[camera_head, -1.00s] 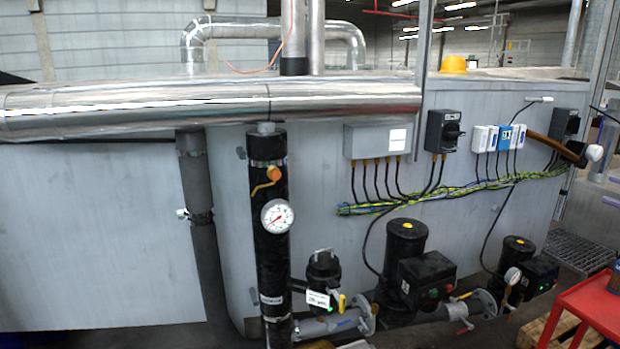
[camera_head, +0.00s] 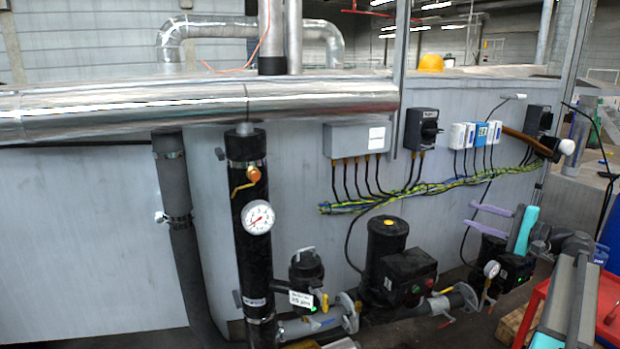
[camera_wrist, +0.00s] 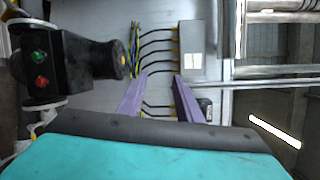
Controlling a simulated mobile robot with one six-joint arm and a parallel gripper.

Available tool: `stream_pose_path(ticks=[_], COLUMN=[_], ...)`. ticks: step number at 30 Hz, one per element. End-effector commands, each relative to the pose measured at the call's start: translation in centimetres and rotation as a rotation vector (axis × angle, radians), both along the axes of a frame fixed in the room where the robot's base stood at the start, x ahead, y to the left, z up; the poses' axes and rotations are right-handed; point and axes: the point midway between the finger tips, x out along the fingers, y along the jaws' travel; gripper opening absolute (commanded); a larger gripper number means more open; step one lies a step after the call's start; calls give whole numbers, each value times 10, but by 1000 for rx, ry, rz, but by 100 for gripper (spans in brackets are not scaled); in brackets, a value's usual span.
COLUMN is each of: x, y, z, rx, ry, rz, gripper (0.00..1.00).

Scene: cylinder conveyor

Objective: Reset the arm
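My gripper (camera_head: 474,215) has come into the head view at the right, in front of the grey wall panel. Its two purple fingers are spread apart and point left. Nothing is between them. In the wrist view my gripper (camera_wrist: 160,77) also shows open and empty, with the wall and its cables beyond. My arm's teal and grey links fill the lower right of the head view.
A small black pump (camera_head: 514,268) stands just below my gripper, and a larger pump (camera_head: 386,243) is to its left. Cables (camera_head: 440,188) run along the wall. A red cart (camera_head: 610,297) is at the lower right, partly behind my arm.

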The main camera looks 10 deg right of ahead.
Motion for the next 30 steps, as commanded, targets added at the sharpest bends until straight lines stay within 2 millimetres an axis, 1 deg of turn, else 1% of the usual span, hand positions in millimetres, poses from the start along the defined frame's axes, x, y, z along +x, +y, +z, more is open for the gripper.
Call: stream_pose_path(ticks=[1, 3, 5, 6, 10, 14, 15, 19, 23, 24, 26, 30], x=[12, 25, 35, 41, 56, 66, 69, 71, 69, 67, 64, 53], y=[19, 42, 62, 75, 119, 163, 177, 219, 260, 273, 290, 332], z=[-19, -44, -64, -77, -123, -167, -181, -223, -264, -276, -295, -336], rx=[13, 25, 34, 38, 49, 49, 50, 41, 26, 21, 12, -16], ry=[20, 49, 73, 91, 151, 213, 232, 292, 353, 370, 397, 461], rz=[27, 58, 84, 101, 155, 206, 222, 271, 319, 334, 355, 407], gripper=[32, 32, 32, 32, 32, 32, 32, 32, 32, 32, 32, 32])
